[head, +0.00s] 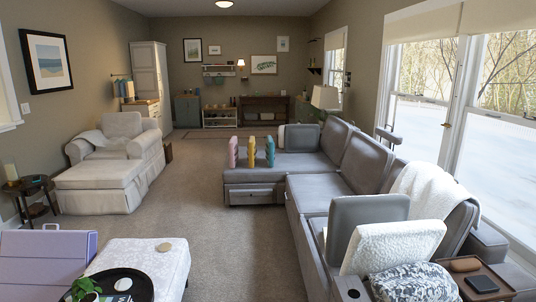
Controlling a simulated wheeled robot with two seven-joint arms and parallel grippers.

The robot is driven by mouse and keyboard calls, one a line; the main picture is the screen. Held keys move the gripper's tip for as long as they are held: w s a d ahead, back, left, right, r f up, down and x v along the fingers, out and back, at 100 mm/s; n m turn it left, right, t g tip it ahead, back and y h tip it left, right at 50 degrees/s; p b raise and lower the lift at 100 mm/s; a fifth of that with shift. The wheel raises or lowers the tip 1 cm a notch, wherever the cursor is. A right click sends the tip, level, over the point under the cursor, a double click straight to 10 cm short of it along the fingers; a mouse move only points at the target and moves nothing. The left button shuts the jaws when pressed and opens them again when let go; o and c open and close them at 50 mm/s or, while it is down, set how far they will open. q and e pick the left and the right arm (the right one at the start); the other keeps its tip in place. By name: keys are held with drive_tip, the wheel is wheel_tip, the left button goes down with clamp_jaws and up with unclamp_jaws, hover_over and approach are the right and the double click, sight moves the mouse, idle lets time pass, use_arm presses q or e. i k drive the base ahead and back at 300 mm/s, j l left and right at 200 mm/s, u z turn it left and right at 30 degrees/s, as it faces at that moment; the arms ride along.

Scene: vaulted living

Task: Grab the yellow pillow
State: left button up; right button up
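A small upright yellow item (270,151) stands on the chaise end of the grey sofa (262,173), in the middle of the head view. It is the only clearly yellow item on the sofa; at this distance I cannot tell for sure that it is a pillow. Neither of my grippers is in view.
Carpet (205,205) is open between the sofa and the cream armchair with ottoman (105,170). A white ottoman (165,262) with a black tray (108,285) and a lavender item (45,260) are near at lower left. Grey and white pillows (392,245) crowd the sofa's near end.

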sight(252, 150)
drive_tip(key=i+u, duration=0.2)
drive_tip(key=i, duration=6.7)
